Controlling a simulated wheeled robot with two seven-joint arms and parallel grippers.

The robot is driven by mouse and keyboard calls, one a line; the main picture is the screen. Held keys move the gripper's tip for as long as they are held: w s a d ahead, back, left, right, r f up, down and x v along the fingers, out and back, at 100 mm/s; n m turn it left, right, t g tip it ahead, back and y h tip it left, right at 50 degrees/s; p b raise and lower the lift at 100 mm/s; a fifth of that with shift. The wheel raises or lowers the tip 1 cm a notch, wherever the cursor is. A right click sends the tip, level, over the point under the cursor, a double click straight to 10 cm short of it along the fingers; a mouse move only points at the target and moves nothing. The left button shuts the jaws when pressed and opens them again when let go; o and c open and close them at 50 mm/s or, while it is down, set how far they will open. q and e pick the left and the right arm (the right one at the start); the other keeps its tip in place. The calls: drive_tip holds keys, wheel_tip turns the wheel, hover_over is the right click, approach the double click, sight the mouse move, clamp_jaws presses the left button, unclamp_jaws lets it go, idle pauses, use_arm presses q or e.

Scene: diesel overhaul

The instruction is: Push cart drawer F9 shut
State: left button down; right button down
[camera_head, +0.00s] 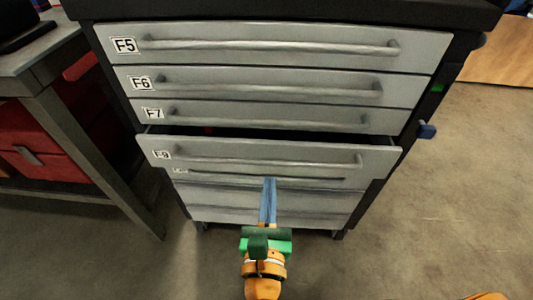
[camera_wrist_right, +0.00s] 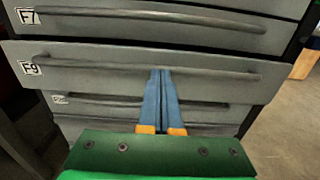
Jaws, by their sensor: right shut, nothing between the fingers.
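Drawer F9 (camera_head: 255,170) is a grey front with a bar handle and an F9 label. It sticks out from the cart (camera_head: 415,120), with a dark gap showing above its front. It also shows in the right wrist view (camera_wrist_right: 110,82). My right gripper (camera_head: 269,180) is shut and empty, its blue fingers pointing at the lower part of the F9 front. In the right wrist view the fingertips (camera_wrist_right: 163,72) overlap the F9 handle bar; I cannot tell whether they touch. My left gripper is not in view.
Drawers F5 (camera_head: 250,58), F6 (camera_head: 230,96) and F7 (camera_head: 240,124) above look shut. More grey drawers lie below F9, partly hidden. A workbench (camera_head: 95,150) with red boxes (camera_head: 50,150) stands at the left. The floor (camera_head: 460,190) at the right is clear.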

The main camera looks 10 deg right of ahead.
sight(272, 146)
drive_tip(key=x, duration=0.8)
drive_tip(key=shift+w+f+p, duration=0.1)
drive_tip(key=shift+w+p, duration=0.2)
drive_tip(key=shift+p, duration=0.05)
